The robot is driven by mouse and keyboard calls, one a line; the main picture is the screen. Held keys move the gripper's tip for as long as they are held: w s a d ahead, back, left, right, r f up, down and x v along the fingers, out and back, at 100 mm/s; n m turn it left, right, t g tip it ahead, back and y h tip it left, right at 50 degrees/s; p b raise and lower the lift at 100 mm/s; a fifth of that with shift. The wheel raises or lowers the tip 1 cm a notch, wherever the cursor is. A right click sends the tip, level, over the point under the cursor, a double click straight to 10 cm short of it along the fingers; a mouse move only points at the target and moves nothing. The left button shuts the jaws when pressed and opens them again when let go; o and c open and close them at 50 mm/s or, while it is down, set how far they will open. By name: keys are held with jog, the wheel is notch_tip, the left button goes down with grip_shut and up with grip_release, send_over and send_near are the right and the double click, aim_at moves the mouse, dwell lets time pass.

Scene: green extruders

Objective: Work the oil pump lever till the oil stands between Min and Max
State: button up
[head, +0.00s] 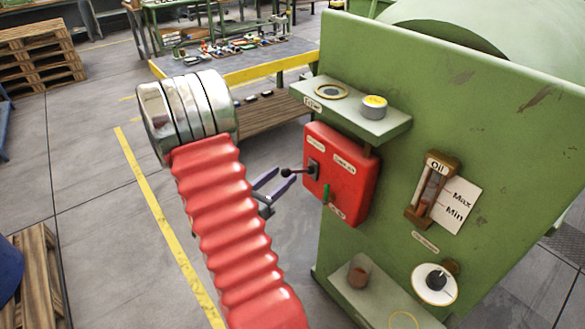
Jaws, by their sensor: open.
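A red box (341,174) is fixed to the side of the green machine. The oil gauge (432,190) is a glass tube in a brown frame marked Oil, beside a card (457,206) reading Max and Min. The oil level is too small to tell.
A shelf (352,112) with a yellow-topped tin (374,106) juts out above the red box. A lower shelf (375,301) holds a small brown cup (359,270). A round dial (434,283) sits below the gauge. A workbench (235,65) stands behind.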

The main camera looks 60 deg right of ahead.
aim_at(298, 171)
jog(key=x, duration=0.6)
jog(key=shift+d, duration=0.25)
jog(key=shift+s, duration=0.1)
jog(key=shift+c, duration=0.3)
